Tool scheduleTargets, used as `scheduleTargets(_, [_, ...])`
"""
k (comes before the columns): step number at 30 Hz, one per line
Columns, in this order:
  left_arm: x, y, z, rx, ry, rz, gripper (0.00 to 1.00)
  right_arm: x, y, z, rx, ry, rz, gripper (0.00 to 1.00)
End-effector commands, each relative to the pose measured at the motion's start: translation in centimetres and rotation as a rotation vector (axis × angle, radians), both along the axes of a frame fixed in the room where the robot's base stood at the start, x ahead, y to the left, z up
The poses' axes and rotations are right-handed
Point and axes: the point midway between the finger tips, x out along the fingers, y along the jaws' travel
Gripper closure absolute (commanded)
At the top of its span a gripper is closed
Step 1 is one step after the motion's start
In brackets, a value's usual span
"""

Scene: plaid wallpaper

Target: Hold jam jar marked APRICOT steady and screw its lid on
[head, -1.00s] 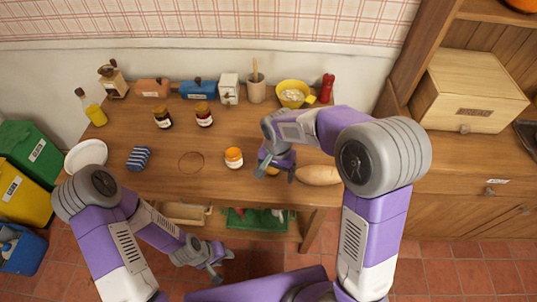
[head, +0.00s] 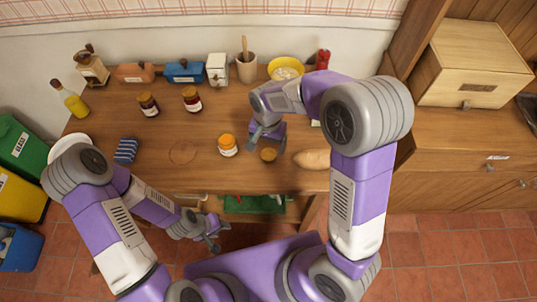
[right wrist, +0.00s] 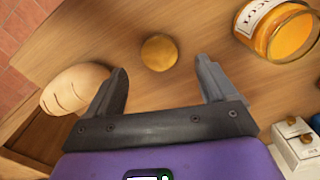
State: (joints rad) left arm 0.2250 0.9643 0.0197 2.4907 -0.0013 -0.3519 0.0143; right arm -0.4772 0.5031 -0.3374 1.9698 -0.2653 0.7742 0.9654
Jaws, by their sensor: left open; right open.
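The jam jar with orange contents (head: 228,146) stands upright on the wooden table. It also shows at the upper right of the right wrist view (right wrist: 283,38), where its label is only partly readable. A round golden lid (head: 268,154) lies flat on the table to the right of the jar. In the right wrist view the lid (right wrist: 159,53) lies beyond and between the fingertips. My right gripper (head: 266,144) is open and empty, close to the lid and right of the jar. My left gripper (head: 214,240) is open and empty, low in front of the table edge.
Two dark jars (head: 148,104) (head: 192,99) stand farther back. A bread loaf (head: 312,159) lies right of the lid. A striped blue cloth (head: 126,150) and a faint ring mark (head: 183,152) are to the left. Canisters, a utensil pot (head: 246,68) and yellow bowl (head: 286,70) line the back.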

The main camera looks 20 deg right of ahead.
Motion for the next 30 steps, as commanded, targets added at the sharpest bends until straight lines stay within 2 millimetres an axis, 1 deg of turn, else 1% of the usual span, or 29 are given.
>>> scheduleTargets(5, [0.0,0.0,0.1,0.000,0.000,0.000,0.57,0.0,0.0,0.1,0.000,-0.001,0.000,0.15])
scheduleTargets(8, [0.0,0.0,-0.1,0.000,0.000,0.000,0.57,0.0,0.0,-0.3,0.000,0.000,0.000,0.15])
scheduleTargets(11, [0.0,0.0,-0.7,0.000,0.000,0.000,0.57,0.0,-0.1,-1.4,-0.001,0.001,-0.001,0.15])
scheduleTargets(16, [0.0,0.0,-1.9,0.000,0.000,0.000,0.57,-0.1,-0.2,-4.1,0.000,0.001,0.000,0.15])
scheduleTargets(19, [0.0,0.0,-2.2,0.000,0.000,0.000,0.57,0.0,-0.2,-5.1,0.000,0.000,0.000,0.15])
scheduleTargets(29, [0.0,0.0,-2.1,0.000,0.000,0.000,0.57,0.0,-0.2,-5.0,0.000,-0.001,0.000,0.15])
scheduleTargets(30, [0.0,0.0,-2.1,0.000,0.000,0.000,0.57,0.0,-0.2,-5.0,0.000,-0.001,0.000,0.20])
